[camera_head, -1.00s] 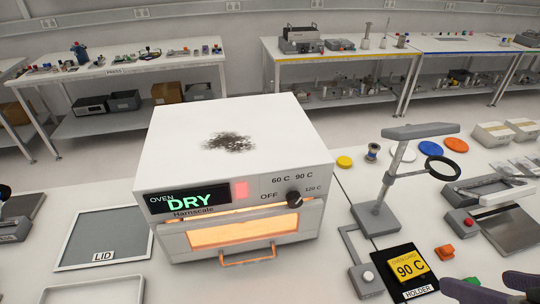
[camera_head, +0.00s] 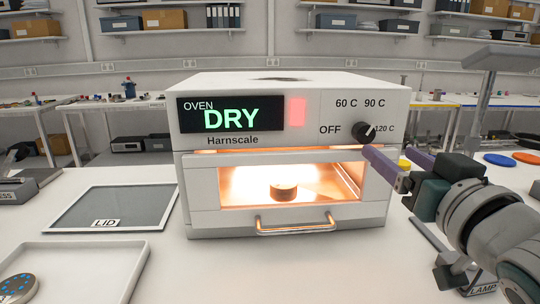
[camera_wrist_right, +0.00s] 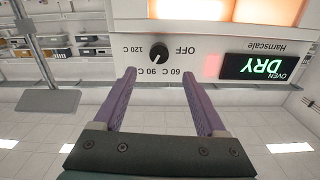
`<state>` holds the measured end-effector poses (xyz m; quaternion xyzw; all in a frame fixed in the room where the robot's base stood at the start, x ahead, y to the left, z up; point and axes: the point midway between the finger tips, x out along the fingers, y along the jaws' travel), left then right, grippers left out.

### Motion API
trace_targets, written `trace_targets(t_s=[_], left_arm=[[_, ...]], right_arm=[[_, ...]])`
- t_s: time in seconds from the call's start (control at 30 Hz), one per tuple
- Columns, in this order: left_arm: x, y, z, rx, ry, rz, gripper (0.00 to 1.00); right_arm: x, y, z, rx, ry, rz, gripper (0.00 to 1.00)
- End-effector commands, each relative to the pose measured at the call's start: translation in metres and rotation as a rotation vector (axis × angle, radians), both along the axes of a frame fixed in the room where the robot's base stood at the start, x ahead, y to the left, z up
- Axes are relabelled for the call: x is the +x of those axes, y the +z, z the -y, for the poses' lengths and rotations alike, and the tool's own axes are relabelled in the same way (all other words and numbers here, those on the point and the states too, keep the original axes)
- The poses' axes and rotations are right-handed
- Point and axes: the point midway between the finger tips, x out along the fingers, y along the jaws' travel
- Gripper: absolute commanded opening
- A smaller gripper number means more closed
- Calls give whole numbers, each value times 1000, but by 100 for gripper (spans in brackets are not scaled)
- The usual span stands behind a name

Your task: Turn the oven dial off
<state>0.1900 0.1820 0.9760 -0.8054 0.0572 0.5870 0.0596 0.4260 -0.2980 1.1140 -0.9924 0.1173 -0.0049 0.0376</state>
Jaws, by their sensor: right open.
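The oven (camera_head: 290,85) is a white box with a green DRY display and a lit window. Its black dial (camera_head: 363,131) is at the front's upper right, among the OFF, 60 C, 90 C and 120 C labels. The dial's light mark seems to point toward the 90 C to 120 C side, away from OFF. My right gripper (camera_head: 386,151) is open and empty, its purple fingers just below and right of the dial. In the upside-down right wrist view, the dial (camera_wrist_right: 158,53) lies beyond the gap between the open fingertips (camera_wrist_right: 159,73), apart from them. My left gripper is out of view.
A round piece (camera_head: 284,191) sits inside the glowing oven, above its front handle (camera_head: 297,226). A framed LID (camera_head: 70,208) and a white tray (camera_head: 130,262) lie to the left. A grey stand (camera_head: 488,58) rises at the right, behind my arm.

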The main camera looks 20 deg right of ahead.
Motion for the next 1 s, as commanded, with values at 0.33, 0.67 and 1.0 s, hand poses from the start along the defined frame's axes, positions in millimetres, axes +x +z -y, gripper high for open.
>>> trace_targets(t_s=[0.33,0.67,1.0], left_arm=[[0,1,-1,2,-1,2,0],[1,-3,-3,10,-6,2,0],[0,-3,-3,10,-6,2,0]], right_arm=[[55,2,14,-2,-1,1,74],[91,1,22,-2,0,0,74],[94,1,23,-2,0,-1,72]])
